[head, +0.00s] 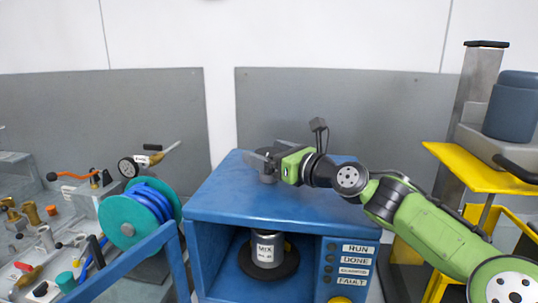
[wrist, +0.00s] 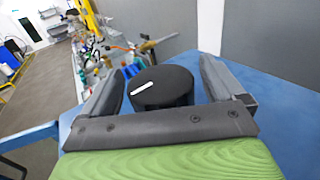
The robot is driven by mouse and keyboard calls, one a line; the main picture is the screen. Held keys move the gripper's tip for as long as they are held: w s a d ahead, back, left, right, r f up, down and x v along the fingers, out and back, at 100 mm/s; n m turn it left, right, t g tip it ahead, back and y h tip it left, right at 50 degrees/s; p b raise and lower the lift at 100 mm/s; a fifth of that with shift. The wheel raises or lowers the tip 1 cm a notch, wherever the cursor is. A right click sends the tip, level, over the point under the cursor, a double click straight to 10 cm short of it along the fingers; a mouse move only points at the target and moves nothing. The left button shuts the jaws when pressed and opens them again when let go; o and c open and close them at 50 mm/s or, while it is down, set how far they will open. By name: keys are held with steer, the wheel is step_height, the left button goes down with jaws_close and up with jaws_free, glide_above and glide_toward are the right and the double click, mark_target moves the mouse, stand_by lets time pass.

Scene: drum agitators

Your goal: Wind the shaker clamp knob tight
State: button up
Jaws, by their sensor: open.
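The clamp knob is a round black knob (wrist: 161,88) with a white line on its top, seen in the wrist view. It stands on top of the blue shaker cabinet (head: 225,205). In the head view the knob (head: 268,177) is partly hidden by my gripper. My gripper (wrist: 165,78) is open, with one finger on each side of the knob. Gaps show between the knob and both fingers. A grey can (head: 267,250) with a white label stands on a dark round plate inside the cabinet, below the knob.
The cabinet front has a panel (head: 352,271) labelled RUN, DONE and FAULT, with a yellow button below. A teal reel with blue hose (head: 125,222) and a bench of fittings stand left. A yellow lift frame (head: 480,170) with a blue-grey drum stands right.

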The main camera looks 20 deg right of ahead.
steer(key=shift+c, duration=0.3)
steer(key=c, duration=0.9)
steer(key=shift+m+h, duration=0.3)
steer(key=shift+h, duration=0.2)
